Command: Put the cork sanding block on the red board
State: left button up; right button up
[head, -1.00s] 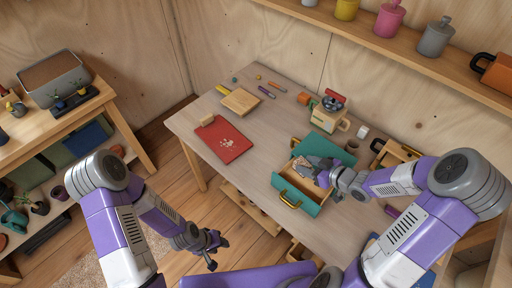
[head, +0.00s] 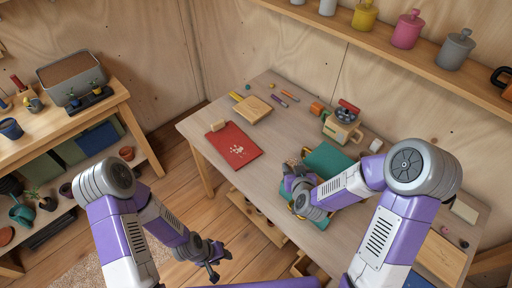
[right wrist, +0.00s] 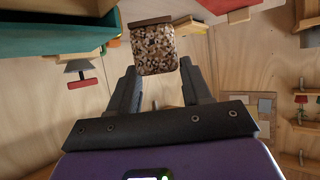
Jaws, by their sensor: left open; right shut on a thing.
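The red board (head: 234,146) lies flat on the table's left part, with pale marks on it and a small wooden piece (head: 218,125) at its far left corner. My right gripper (head: 291,172) is shut on the cork sanding block (right wrist: 155,50), a speckled brown block with a dark brown edge, seen between the fingertips in the right wrist view. In the head view the arm mostly hides it. The gripper is right of the board, at the near left of the teal drawer box (head: 328,158). My left gripper (head: 213,262) is open and empty over the floor.
A light wooden board (head: 252,110) lies behind the red board. Pens, an orange block (head: 316,108) and a grinder-like device (head: 342,125) stand further back. Bare tabletop lies between the red board and the teal box. A wall shelf with pots (head: 406,30) runs above right.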

aim_at(235, 146)
jog(key=u, duration=0.55)
jog(key=k, duration=0.6)
jog(key=u, duration=1)
jog(key=i, duration=1.1)
jog(key=z, duration=0.75)
jog(key=i, duration=0.85)
jog(key=z, duration=0.85)
